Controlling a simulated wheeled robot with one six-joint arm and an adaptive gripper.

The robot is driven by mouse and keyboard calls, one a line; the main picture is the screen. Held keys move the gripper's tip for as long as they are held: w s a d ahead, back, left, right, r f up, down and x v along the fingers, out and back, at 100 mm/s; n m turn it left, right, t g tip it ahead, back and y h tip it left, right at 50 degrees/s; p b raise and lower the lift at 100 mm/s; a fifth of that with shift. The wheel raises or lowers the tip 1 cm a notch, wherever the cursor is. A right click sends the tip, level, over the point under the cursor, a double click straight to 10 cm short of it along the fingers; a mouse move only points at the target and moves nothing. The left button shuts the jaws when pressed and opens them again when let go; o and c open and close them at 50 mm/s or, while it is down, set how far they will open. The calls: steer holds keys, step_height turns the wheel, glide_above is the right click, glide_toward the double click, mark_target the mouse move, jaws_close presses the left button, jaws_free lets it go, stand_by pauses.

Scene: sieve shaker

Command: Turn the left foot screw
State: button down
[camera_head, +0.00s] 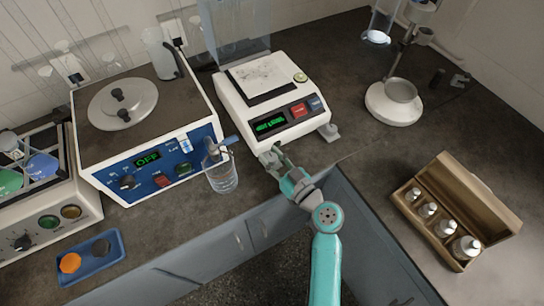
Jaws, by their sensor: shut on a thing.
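The white balance (240,101) stands on the dark counter, with a bare weighing plate (268,72) on top and a green lit display (270,124) in front. A round bubble level (300,78) sits at the top right of its housing. The right foot screw (329,132) sticks out under the front right corner. My gripper (271,156) is at the front left corner, low by the counter, shut on the left foot screw. The jaws hide most of that screw, and its turn angle cannot be made out.
A wooden box of metal weights (462,200) and a white stand (392,108) are on the right. The counter's front edge runs just below my gripper.

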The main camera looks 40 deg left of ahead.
steer(key=shift+t, duration=0.3)
steer(key=shift+s+a+f+m+t+h, duration=0.1)
steer(key=shift+m+t+h, duration=0.2)
steer(key=shift+m+t, duration=0.4)
steer(key=shift+f+m+t+h, duration=0.1)
steer(key=shift+m+t+h, duration=0.9)
steer(key=shift+t, duration=0.8)
steer(key=shift+m+t, duration=0.3)
steer(key=shift+m, duration=0.2)
steer(key=c, duration=0.8)
jaws_free()
steer(key=shift+o, duration=0.2)
